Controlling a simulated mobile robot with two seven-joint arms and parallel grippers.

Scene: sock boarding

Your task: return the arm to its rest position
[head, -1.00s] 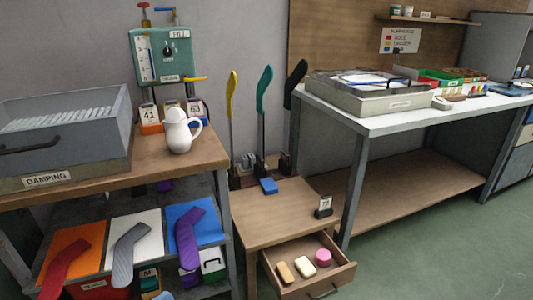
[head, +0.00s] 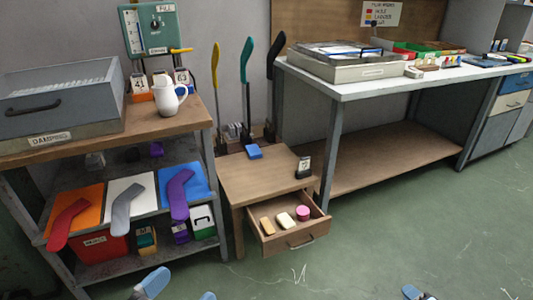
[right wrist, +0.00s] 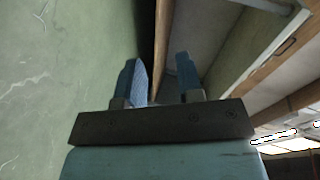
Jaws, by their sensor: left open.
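My left gripper (head: 182,286) shows at the bottom edge of the head view, its two blue fingers apart with nothing between them. It is over the floor, in front of the left shelf unit. My right gripper (head: 418,294) is only partly in the head view, at the bottom right over the green floor. In the right wrist view, the right gripper (right wrist: 160,72) has its two blue fingers apart and empty. Most of both arms is out of the picture.
The left bench holds a damping box (head: 65,95) and a white jug (head: 168,96). A small wooden table has an open drawer (head: 290,238) with several items. Leg forms (head: 246,80) stand behind it. A white-topped bench (head: 390,82) is right. The floor (head: 440,215) is clear.

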